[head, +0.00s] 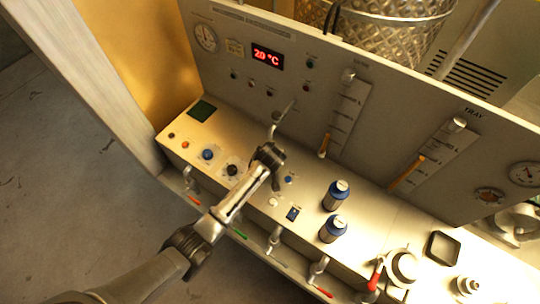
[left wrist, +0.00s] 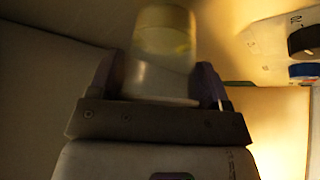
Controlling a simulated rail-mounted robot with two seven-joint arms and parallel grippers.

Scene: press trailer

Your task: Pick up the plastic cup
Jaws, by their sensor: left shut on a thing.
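In the left wrist view, a pale translucent plastic cup (left wrist: 165,45) stands between the two fingers of my left gripper (left wrist: 158,82). The fingers are shut on the cup, one on each side. Its upper part looks slightly yellowish and rises beyond the fingertips. In the head view my left arm reaches in from the lower left over the console, with its dark wrist (head: 268,156) near the back panel. The cup is not clear in the head view. My right gripper is not in view.
The console has a panel with a red display (head: 267,57), a gauge (head: 205,38) and sliders. Small levers line the front edge. Floor at left is clear.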

